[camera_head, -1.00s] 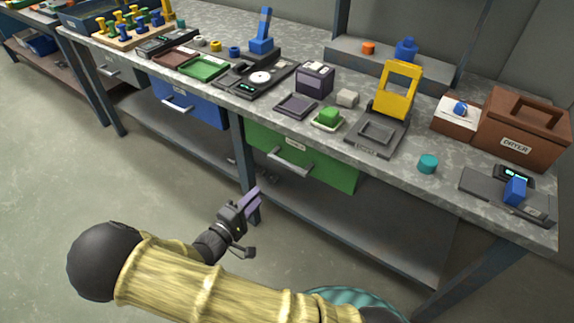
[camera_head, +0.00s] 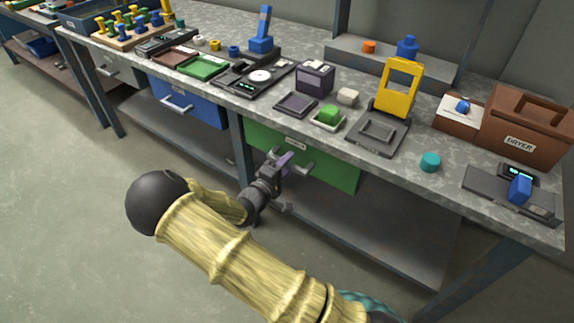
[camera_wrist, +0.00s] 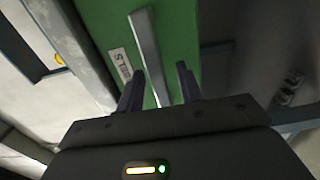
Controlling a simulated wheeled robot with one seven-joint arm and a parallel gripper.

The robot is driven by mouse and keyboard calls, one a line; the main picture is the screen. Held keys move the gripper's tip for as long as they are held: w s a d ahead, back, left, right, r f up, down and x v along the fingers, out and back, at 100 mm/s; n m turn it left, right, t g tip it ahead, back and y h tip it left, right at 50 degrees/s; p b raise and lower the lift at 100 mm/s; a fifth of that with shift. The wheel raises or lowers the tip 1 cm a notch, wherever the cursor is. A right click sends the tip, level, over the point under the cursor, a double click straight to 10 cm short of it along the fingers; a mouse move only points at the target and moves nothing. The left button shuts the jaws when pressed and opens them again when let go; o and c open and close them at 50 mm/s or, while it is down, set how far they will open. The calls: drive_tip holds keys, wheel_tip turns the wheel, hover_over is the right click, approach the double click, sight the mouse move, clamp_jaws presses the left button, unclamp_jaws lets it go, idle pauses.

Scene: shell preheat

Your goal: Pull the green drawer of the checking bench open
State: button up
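The green drawer (camera_head: 335,172) hangs under the bench top and looks shut. Its front also fills the top middle of the wrist view (camera_wrist: 181,32), with a white label beside the handle. The grey bar handle (camera_wrist: 147,50) runs lengthwise there, its lower end between my two fingers. My gripper (camera_head: 284,162) is in front of the drawer and covers part of the handle in the head view. In the wrist view my gripper (camera_wrist: 160,85) is open, one dark finger on each side of the bar. I cannot tell whether either finger touches it.
The bench top (camera_head: 405,165) overhangs the drawer and holds a yellow-framed device (camera_head: 398,88), a green block (camera_head: 328,114) and a brown dryer (camera_head: 525,125). A blue drawer (camera_head: 200,105) is to the left. A bench leg (camera_head: 239,150) stands close left of my gripper. A lower shelf runs below.

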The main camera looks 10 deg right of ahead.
drive_tip(key=shift+w, duration=0.1)
drive_tip(key=shift+d, duration=0.1)
clamp_jaws()
drive_tip(key=p+v, duration=0.3)
drive_tip(key=v, duration=1.6)
drive_tip(key=shift+r, duration=0.1)
unclamp_jaws()
